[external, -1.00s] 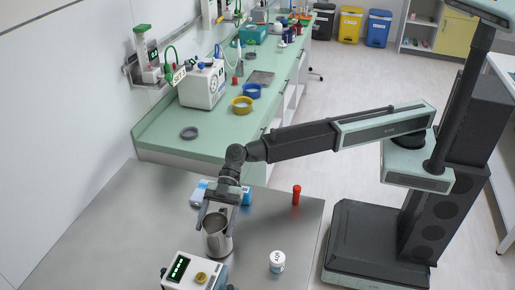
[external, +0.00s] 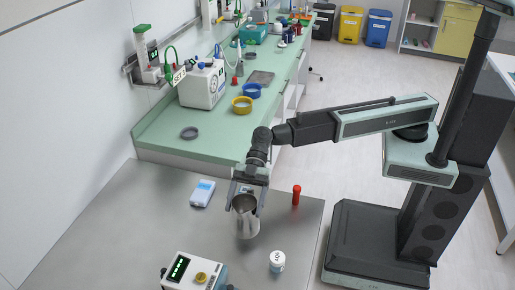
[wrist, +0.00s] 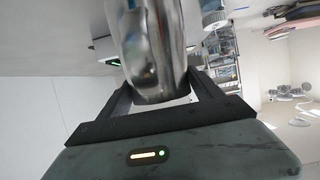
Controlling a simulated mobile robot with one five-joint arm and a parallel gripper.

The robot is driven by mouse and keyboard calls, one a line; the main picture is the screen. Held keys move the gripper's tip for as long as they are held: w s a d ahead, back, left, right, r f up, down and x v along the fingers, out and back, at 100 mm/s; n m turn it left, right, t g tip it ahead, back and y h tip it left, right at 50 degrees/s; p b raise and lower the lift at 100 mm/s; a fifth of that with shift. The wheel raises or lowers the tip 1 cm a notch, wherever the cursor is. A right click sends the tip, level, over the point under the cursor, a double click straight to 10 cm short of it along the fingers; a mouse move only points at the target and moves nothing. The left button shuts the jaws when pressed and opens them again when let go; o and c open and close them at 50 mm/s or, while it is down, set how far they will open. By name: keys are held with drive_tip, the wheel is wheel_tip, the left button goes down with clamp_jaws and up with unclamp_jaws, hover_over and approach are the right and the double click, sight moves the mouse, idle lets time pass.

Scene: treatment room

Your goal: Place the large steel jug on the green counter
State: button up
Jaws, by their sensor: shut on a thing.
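The large steel jug (external: 246,222) is in my gripper (external: 246,196) over the steel table (external: 120,238) in the external view. My gripper is shut on the jug near its top. The jug looks slightly tilted, and I cannot tell how far its base is above the table. In the wrist view the jug's shiny body (wrist: 150,50) fills the upper middle between the two dark fingers. The green counter (external: 175,135) lies beyond the steel table, along the wall.
A red tube (external: 296,195), a white jar (external: 277,262), a blue-white box (external: 202,193) and a device (external: 194,270) stand on the table.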

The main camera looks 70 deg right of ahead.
drive_tip(key=s+d, duration=0.4)
drive_tip(key=shift+s+d+r, duration=0.15)
drive_tip(key=shift+r, duration=0.15)
idle(2.0)
drive_tip(key=w+a+f+b, duration=0.4)
drive_tip(key=w+a, duration=0.7)
drive_tip(key=shift+w+a+f, duration=0.15)
drive_tip(key=shift+f, duration=0.15)
idle(1.3)
